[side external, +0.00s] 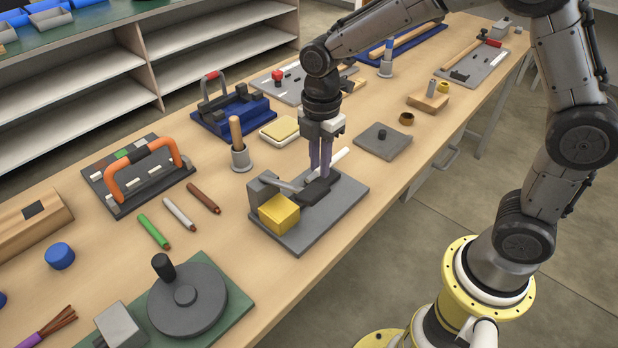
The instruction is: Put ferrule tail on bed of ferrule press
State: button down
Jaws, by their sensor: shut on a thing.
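My gripper (320,165) points straight down over a grey base plate (335,215) and is shut. A thin white rod (341,157) shows right at its fingers and slants up to the right; it appears to be what I hold, but the fingers hide part of it. A black block (317,191) lies on the plate just under the fingertips; whether the rod touches it cannot be told. A yellow block (279,213) and a grey upright block (262,188) with a grey bar (288,184) stand left of it. I take this unit as the ferrule press.
Left of the plate lie a green (154,231), a white (180,213) and a brown (203,198) cable piece. A grey cup (241,158) with a wooden handle stands behind left. A grey mat (383,141) lies to the right. A round turntable (187,305) is in front left.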

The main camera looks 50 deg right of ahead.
jog(key=shift+w+a+f, duration=0.15)
jog(key=shift+w+f, duration=0.75)
jog(key=shift+f, duration=0.2)
jog(key=shift+w+f, duration=0.2)
jog(key=shift+f, duration=0.8)
jog(key=shift+w+f, duration=0.15)
jog(key=shift+f, duration=0.8)
jog(key=shift+f, duration=0.15)
jog(key=c, duration=0.8)
grip_release()
notch_tip(320, 180, up, 12)
jog(key=shift+r, duration=0.25)
